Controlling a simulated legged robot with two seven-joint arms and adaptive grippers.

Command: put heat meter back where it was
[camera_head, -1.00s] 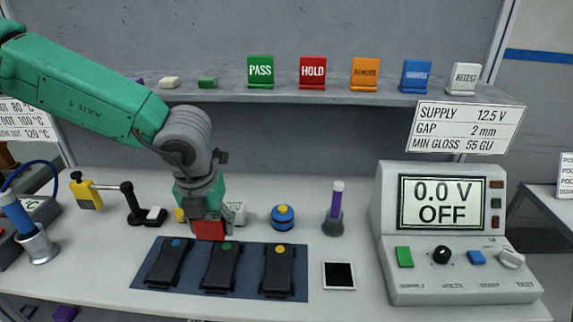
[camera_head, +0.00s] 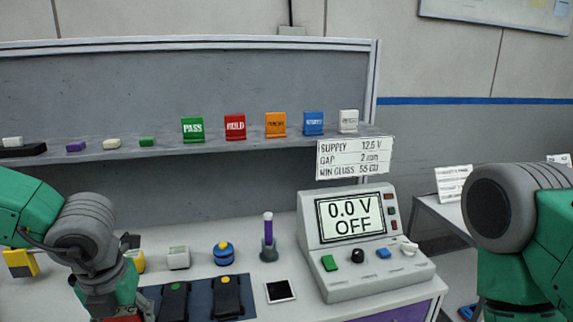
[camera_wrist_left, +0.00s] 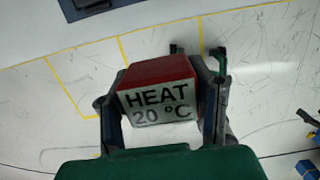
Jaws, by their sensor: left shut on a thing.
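The heat meter (camera_wrist_left: 158,92) is a red block with a pale face reading "HEAT 20 °C". My left gripper (camera_wrist_left: 162,108) is shut on it, with a finger on each side, in the left wrist view. It appears above the white tabletop, beside yellow outlines (camera_wrist_left: 122,50); the exact height cannot be told. In the head view my left gripper (camera_head: 112,308) is at the lower left edge, and only a red sliver of the meter (camera_head: 124,319) shows there. My right arm stands at the right, but its gripper is out of the picture.
Black devices (camera_head: 228,296) lie on a dark mat (camera_head: 199,297) right of my left gripper. A blue and yellow knob (camera_head: 223,254), a purple tube (camera_head: 268,232) and a console (camera_head: 355,245) stand farther right. A shelf (camera_head: 165,146) with coloured signs runs behind.

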